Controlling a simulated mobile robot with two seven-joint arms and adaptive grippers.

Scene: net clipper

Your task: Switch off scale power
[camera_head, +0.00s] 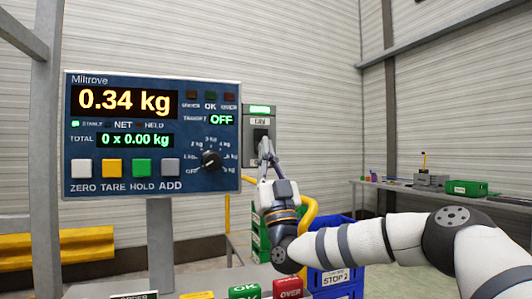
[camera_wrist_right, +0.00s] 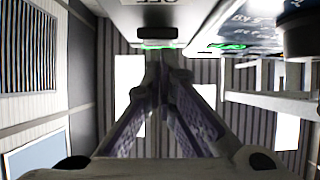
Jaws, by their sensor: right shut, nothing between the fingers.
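The scale's blue display panel (camera_head: 152,190) is lit and reads 0.34 kg. Beside its right edge is a grey switch box (camera_head: 248,152) with a lit green strip (camera_head: 260,110) above a small label and a dark switch (camera_head: 260,134). My right gripper (camera_head: 265,145) is shut and empty, its tips just at or below the switch; I cannot tell if they touch. In the right wrist view, the shut fingers (camera_wrist_right: 163,62) point toward the box, with a dark part (camera_wrist_right: 155,32) and green glow beyond them. My left gripper is not in view.
A black knob (camera_head: 211,159) sits on the panel near the box; it also shows close by in the wrist view (camera_wrist_right: 305,35). A blue crate (camera_head: 335,284) and yellow tube (camera_head: 304,215) are behind my arm.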

